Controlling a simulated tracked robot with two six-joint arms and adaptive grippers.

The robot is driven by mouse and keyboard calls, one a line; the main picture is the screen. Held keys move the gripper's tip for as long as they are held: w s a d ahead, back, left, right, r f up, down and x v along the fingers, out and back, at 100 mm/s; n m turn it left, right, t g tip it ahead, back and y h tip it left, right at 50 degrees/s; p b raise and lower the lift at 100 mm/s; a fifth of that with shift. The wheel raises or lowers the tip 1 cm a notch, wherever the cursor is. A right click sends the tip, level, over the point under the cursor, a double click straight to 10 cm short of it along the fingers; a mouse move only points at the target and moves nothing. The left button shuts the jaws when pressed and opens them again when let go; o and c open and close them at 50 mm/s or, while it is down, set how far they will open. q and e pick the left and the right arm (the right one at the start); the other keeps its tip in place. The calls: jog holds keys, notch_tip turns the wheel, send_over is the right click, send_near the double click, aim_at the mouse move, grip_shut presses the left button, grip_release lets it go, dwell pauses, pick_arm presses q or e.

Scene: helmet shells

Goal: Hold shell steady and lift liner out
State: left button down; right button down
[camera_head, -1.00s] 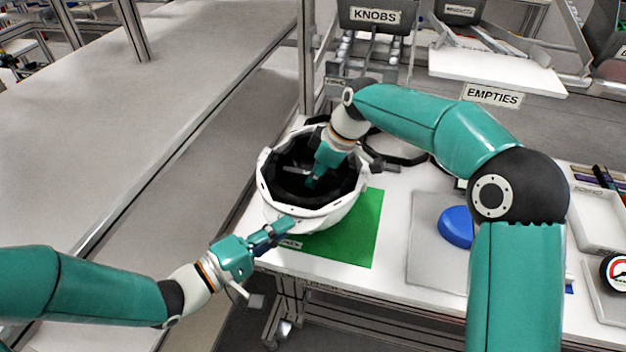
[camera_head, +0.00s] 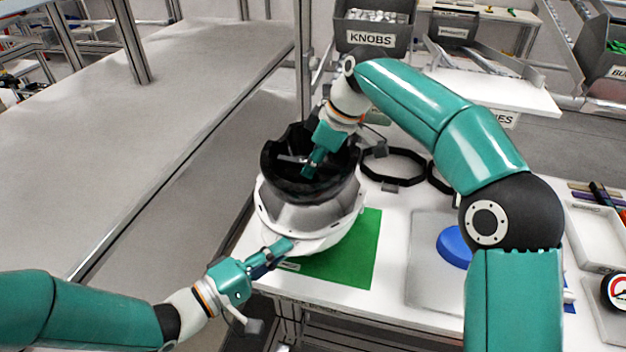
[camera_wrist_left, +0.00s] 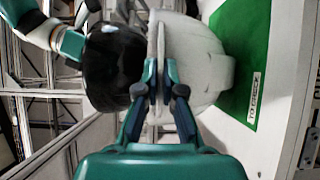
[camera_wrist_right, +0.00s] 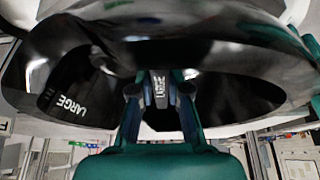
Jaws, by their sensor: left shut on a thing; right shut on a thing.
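The white helmet shell (camera_head: 338,226) sits with its opening up at the edge of the green mat. My left gripper (camera_head: 283,248) is shut on the shell's near rim; the left wrist view also shows the white shell (camera_wrist_left: 205,65) between its fingers. The black liner (camera_head: 285,180) is raised partly above the shell's rim, its lower part hidden inside. It also shows beside the shell in the left wrist view (camera_wrist_left: 112,70). My right gripper (camera_head: 310,172) is shut on a part inside the liner; the right wrist view shows its fingers (camera_wrist_right: 160,92) on a small grey tab and "LARGE" on the liner.
The green mat (camera_head: 352,262) lies on the white table. Black rings (camera_head: 393,182) lie behind the shell. A grey mat with a blue disc (camera_head: 455,247) is to the right. A KNOBS bin (camera_head: 372,38) stands at the back.

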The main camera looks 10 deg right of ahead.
aim_at(306, 161)
jog(key=shift+r, duration=0.5)
pick_arm(q)
jog(key=c, duration=1.2)
grip_release()
jog(key=shift+c, duration=0.2)
jog(key=shift+a, duration=0.1)
